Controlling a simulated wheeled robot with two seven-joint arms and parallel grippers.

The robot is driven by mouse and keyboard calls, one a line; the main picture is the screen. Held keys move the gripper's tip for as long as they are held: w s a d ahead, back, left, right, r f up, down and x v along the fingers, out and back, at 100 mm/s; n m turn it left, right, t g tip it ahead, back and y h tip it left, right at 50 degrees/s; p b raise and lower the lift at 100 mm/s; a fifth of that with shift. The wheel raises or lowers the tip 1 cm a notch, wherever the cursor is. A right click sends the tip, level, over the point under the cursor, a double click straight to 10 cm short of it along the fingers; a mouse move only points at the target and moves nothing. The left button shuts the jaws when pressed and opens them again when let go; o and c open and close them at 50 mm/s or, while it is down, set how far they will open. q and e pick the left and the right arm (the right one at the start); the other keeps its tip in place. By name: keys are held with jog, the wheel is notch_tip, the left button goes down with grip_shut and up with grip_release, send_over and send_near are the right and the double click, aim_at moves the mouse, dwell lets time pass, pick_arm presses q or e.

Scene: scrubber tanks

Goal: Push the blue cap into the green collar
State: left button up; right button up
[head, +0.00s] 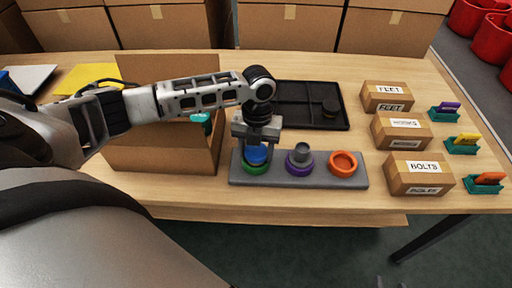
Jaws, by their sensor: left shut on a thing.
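The green collar (256,169) sits at the left end of a grey base block (320,182) on the table. The blue cap (257,154) is directly over the green collar, low against it. I cannot tell how deep it sits. My left gripper (257,143) points down over the collar and is shut on the blue cap, covering its upper part. My right gripper is not in view.
A purple collar (299,163) with a grey part in it and an orange collar (343,163) share the block. A black tray (318,105) lies behind. An open cardboard box (160,160) stands at left. Labelled boxes (417,172) stand at right.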

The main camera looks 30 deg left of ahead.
pick_arm(q)
jog(key=shift+s+f, duration=0.15)
jog(key=shift+f, duration=0.15)
